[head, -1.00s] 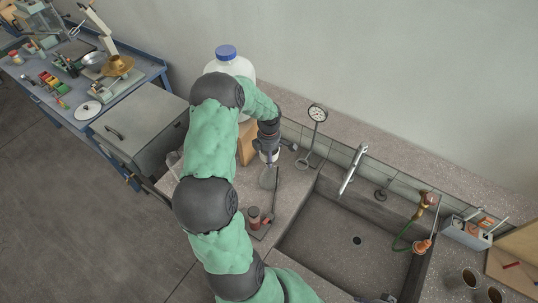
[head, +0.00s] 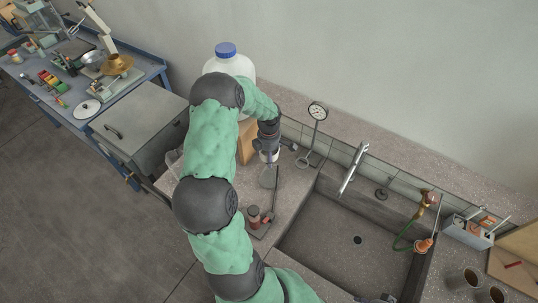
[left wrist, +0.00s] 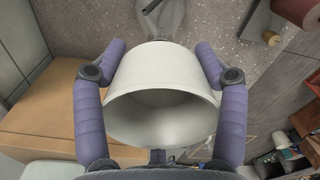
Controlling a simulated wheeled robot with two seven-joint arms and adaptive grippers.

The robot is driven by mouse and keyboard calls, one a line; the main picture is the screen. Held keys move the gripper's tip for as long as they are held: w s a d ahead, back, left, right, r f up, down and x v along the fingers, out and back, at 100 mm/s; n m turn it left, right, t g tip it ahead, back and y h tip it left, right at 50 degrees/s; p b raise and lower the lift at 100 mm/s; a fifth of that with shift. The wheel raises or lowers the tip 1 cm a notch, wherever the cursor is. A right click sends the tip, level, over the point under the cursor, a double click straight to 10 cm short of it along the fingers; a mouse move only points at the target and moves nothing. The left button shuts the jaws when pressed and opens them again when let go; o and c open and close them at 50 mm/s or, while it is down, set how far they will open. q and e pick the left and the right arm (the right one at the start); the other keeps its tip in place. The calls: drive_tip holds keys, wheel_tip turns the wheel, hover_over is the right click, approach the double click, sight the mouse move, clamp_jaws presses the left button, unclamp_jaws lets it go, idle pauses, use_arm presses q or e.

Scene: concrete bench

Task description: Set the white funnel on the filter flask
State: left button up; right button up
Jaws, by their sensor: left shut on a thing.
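The white funnel (left wrist: 160,80) is between the purple fingers of my left gripper (left wrist: 162,50), which is shut on it. Its wide mouth faces the wrist camera, and its stem is hidden. In the head view the funnel (head: 268,157) shows as a small pale shape under my left gripper (head: 267,145). The clear glass filter flask (head: 267,177) stands on the bench just below the funnel. In the left wrist view part of the flask (left wrist: 160,16) shows beyond the funnel. I cannot tell whether funnel and flask touch. My right gripper is not in view.
A red-brown object on a dark base (head: 254,217) stands close to the flask. A gauge on a stand (head: 317,113) is behind to the right. A large white jug (head: 230,62) and a cardboard box (head: 246,142) are behind my arm. The sink (head: 340,250) is to the right.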

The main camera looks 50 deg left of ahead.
use_arm(q)
drive_tip(key=o, duration=1.3)
drive_tip(key=shift+r, duration=0.15)
wheel_tip(320, 180, up, 12)
drive_tip(key=shift+f, duration=0.2)
